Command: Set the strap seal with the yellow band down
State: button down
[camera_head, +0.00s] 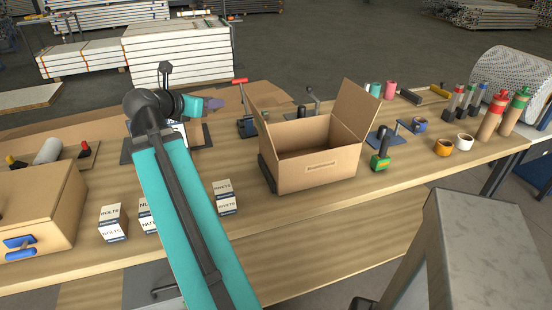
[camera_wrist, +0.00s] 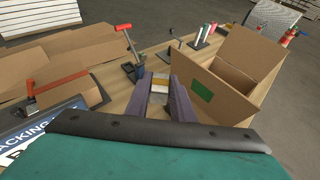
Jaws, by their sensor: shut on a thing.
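My gripper (camera_wrist: 168,96) shows its two purple fingers in the wrist view, shut on the strap seal with the yellow band (camera_wrist: 160,83). The seal is a small pale piece with a yellow stripe, partly hidden by the fingers. In the head view my gripper (camera_head: 214,104) is at the far part of the table, left of the open cardboard box; the seal cannot be made out there. Whether the seal touches the table top I cannot tell.
The open cardboard box (camera_head: 318,165) stands right of my gripper, flaps up. A red-handled tool (camera_wrist: 123,28) stands just beyond it. Small labelled boxes (camera_head: 225,197) stand nearer the front edge. Flat cardboard (camera_wrist: 75,52) lies left. Bare wood (camera_wrist: 122,90) shows left of the fingers.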

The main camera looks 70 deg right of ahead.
notch_tip(320, 180, down, 22)
jog(key=b, duration=2)
jog(key=shift+r+b, duration=0.2)
jog(key=shift+b, duration=0.1)
jog(key=shift+d+r+p, duration=0.1)
jog(key=shift+p, duration=0.2)
jog(key=d+p, duration=0.7)
jog(key=p, duration=0.5)
jog(key=shift+s+r, duration=0.15)
jog(key=shift+s, duration=0.25)
jog(key=shift+d+p, duration=0.2)
jog(key=shift+p, duration=0.6)
send_over(249, 156)
jog(key=shift+a+f, duration=0.15)
jog(key=shift+f, duration=1.8)
